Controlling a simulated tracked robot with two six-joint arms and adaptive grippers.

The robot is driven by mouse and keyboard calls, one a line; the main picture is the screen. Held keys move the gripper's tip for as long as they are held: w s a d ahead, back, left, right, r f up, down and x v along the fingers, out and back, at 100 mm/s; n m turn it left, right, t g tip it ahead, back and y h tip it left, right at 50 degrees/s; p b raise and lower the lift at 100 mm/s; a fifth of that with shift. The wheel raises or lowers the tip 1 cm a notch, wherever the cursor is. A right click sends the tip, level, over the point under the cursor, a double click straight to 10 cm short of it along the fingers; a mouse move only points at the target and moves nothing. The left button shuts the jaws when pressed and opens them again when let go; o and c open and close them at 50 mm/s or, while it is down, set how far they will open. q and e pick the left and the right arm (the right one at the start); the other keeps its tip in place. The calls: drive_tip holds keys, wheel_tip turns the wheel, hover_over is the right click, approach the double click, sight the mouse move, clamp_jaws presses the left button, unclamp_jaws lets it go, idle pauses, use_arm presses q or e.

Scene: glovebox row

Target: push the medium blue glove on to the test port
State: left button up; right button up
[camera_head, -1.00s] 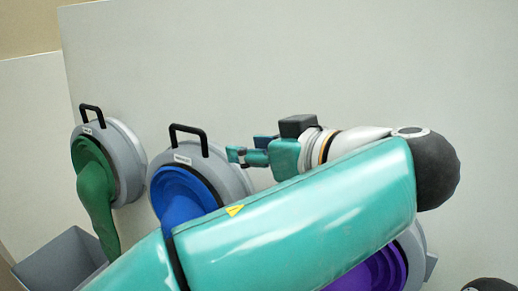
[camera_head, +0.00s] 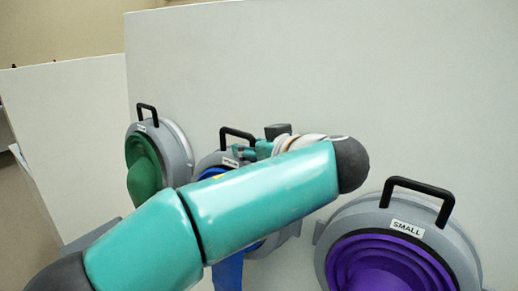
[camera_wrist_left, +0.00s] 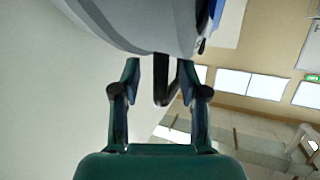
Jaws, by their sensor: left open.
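The medium blue glove (camera_head: 229,272) hangs from a grey ring (camera_head: 207,164) with a black handle (camera_head: 238,131), at the middle of the head view; my left arm hides much of it. My left gripper (camera_head: 243,152) is at the ring's top, by the handle. In the left wrist view my left gripper (camera_wrist_left: 160,78) is open, and the black handle (camera_wrist_left: 162,92) shows between its fingers, with no clear contact. The grey ring (camera_wrist_left: 140,25) fills the top of that view. I cannot tell which part is the test port. My right gripper is not in view.
A green glove (camera_head: 143,172) on a grey ring stands to the left. A purple glove (camera_head: 385,265) on a ring labelled SMALL stands at the lower right. A pale wall panel (camera_head: 420,80) rises behind. A grey bin (camera_head: 92,236) shows partly at lower left.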

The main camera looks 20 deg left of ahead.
use_arm(q)
clamp_jaws()
idle(0.3)
idle(0.4)
drive_tip(key=shift+r, duration=0.1)
